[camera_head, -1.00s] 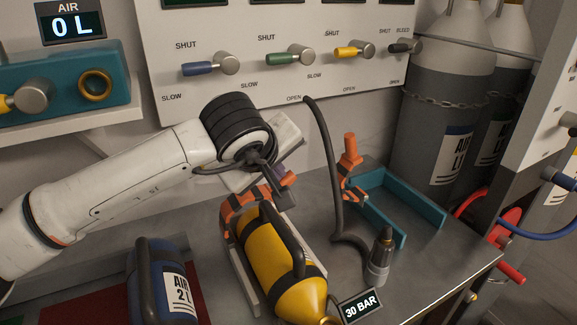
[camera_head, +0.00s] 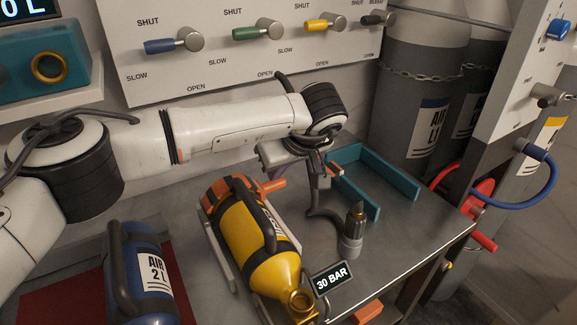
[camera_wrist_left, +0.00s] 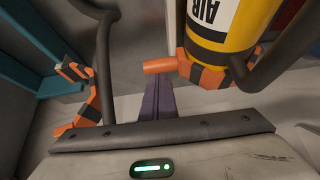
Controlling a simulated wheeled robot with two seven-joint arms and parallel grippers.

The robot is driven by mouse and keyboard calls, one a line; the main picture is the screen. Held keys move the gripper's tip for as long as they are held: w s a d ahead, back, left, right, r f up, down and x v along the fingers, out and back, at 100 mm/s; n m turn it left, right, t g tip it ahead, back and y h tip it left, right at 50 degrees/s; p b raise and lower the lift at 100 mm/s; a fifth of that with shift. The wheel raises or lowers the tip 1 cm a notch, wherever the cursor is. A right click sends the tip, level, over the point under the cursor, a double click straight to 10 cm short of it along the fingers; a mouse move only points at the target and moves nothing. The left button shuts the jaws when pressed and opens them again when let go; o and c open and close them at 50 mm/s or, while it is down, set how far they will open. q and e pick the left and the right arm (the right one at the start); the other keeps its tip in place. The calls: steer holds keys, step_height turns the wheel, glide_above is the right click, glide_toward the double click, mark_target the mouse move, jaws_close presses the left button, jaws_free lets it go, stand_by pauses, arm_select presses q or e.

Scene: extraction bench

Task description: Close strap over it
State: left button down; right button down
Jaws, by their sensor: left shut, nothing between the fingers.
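A yellow cylinder (camera_head: 245,232) with a black carrying handle lies in a metal cradle on the bench. An orange-and-black striped strap (camera_head: 220,190) lies across its far end, and an orange lever (camera_head: 270,185) sticks out to the right. In the left wrist view the strap (camera_wrist_left: 208,72) curves against the cylinder (camera_wrist_left: 226,25), with the lever (camera_wrist_left: 160,65) pointing left. How it is fastened cannot be seen. My right gripper is not in view.
A teal cradle (camera_head: 395,178) stands behind my left gripper, with another striped clamp (camera_wrist_left: 82,95) beside it. A dark hose and upright fitting (camera_head: 354,230) stand to the right. A blue cylinder (camera_head: 135,285) lies at the lower left.

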arm_select(q)
steer(key=shift+s+f, duration=0.1)
steer(key=shift+f, duration=0.15)
